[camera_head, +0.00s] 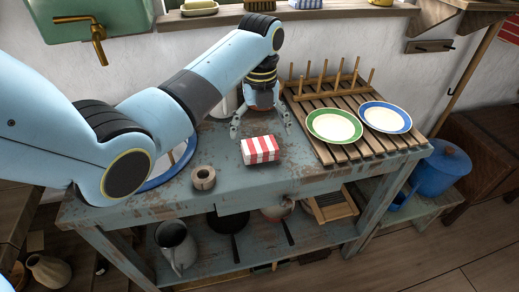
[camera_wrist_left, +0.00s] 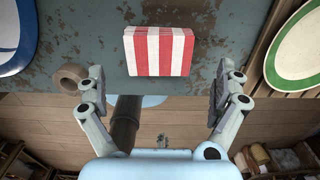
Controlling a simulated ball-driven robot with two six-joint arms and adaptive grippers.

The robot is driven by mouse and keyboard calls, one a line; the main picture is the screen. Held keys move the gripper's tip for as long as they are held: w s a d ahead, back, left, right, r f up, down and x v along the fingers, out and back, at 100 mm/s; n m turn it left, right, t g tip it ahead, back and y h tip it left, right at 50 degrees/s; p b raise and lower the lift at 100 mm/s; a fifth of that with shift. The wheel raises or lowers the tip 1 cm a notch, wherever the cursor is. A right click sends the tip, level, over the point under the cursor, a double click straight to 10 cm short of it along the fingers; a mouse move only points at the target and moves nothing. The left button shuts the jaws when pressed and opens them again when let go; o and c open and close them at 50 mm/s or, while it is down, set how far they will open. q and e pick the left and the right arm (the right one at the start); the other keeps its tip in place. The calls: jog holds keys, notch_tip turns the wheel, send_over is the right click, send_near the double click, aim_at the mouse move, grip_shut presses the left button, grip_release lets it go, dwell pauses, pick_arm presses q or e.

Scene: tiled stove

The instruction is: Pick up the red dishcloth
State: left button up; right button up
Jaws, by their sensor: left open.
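The folded red-and-white striped dishcloth (camera_head: 260,150) lies on the worn blue-grey table (camera_head: 297,168), left of the slatted wooden rack. It shows whole in the left wrist view (camera_wrist_left: 158,50) as a thick block with upright stripes. My left gripper (camera_head: 261,126) points down over the table, just behind the cloth in the head view. Its fingers are spread wide and empty. In the left wrist view the fingertips (camera_wrist_left: 158,78) stand to either side of the cloth's width, with no contact visible. My right gripper is in neither view.
A brown ring-shaped roll (camera_head: 203,177) stands left of the cloth. A green-rimmed plate (camera_head: 334,125) and a blue-rimmed plate (camera_head: 386,117) lie on the slatted rack (camera_head: 340,150) at right. Another blue-rimmed dish (camera_head: 157,181) sits partly behind my left arm. The front table strip is clear.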

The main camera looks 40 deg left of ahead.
aim_at(259, 145)
pick_arm(q)
jog(key=f, duration=0.5)
jog(key=shift+s+f, duration=0.2)
jog(key=shift+f, duration=0.05)
jog(key=c, duration=1)
jog(key=shift+r, duration=0.1)
notch_tip(259, 145, up, 4)
jog(key=shift+w+r, duration=0.1)
jog(key=shift+r, duration=0.05)
jog(key=w+d+r+b, duration=0.1)
jog(key=w+r, duration=0.1)
jog(key=w, duration=0.1)
jog(key=w+d+r+b, duration=0.1)
jog(key=w+r, duration=0.1)
jog(key=w, duration=0.2)
jog(key=w+d+r+b, duration=0.1)
jog(key=w+r, duration=0.1)
jog(key=w, duration=0.2)
jog(key=shift+w+r, duration=0.1)
jog(key=shift+r, duration=0.2)
